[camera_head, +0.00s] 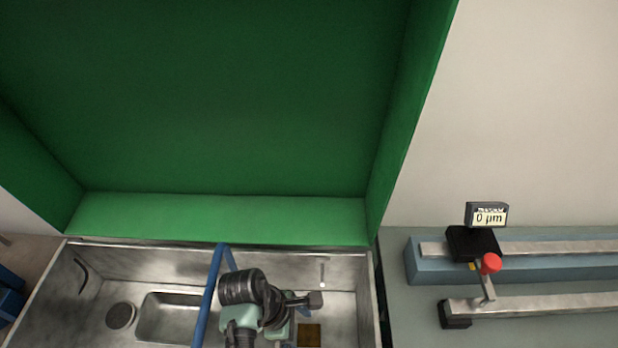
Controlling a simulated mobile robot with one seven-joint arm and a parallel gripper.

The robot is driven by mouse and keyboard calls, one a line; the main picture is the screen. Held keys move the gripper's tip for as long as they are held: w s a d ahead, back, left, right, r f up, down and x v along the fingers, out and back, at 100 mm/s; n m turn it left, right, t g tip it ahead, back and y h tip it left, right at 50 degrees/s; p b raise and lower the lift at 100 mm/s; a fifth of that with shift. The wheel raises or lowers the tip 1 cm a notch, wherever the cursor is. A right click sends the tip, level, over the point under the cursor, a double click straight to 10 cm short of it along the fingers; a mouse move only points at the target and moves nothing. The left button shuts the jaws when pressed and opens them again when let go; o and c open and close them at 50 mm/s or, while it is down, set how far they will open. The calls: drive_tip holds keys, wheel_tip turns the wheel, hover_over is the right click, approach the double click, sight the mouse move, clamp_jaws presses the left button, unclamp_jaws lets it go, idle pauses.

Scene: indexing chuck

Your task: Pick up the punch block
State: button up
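I cannot tell for sure which thing is the punch block. A brown-gold square piece (309,335) lies in the metal basin at the bottom of the view, cut by the lower picture edge. A small thin pale upright piece (322,274) shows near the basin's back wall. My arm, mint green and black, reaches over the basin. Its end, with what looks like my gripper (315,299), is above and just beyond the brown-gold piece. The fingers are too small to make out, and nothing is clearly held.
A blue bar (211,292) crosses the metal basin (90,322) left of my arm. A green enclosure (220,218) stands behind. On the right, a bench carries metal rails (560,248), a red-knobbed lever (490,264) and a display (488,216) reading 0 µm.

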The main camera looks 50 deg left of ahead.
sight(309, 334)
drive_tip(key=x, duration=0.4)
drive_tip(key=shift+a+f, duration=0.25)
drive_tip(key=shift+f, duration=0.1)
clamp_jaws()
drive_tip(key=shift+w+r, duration=0.1)
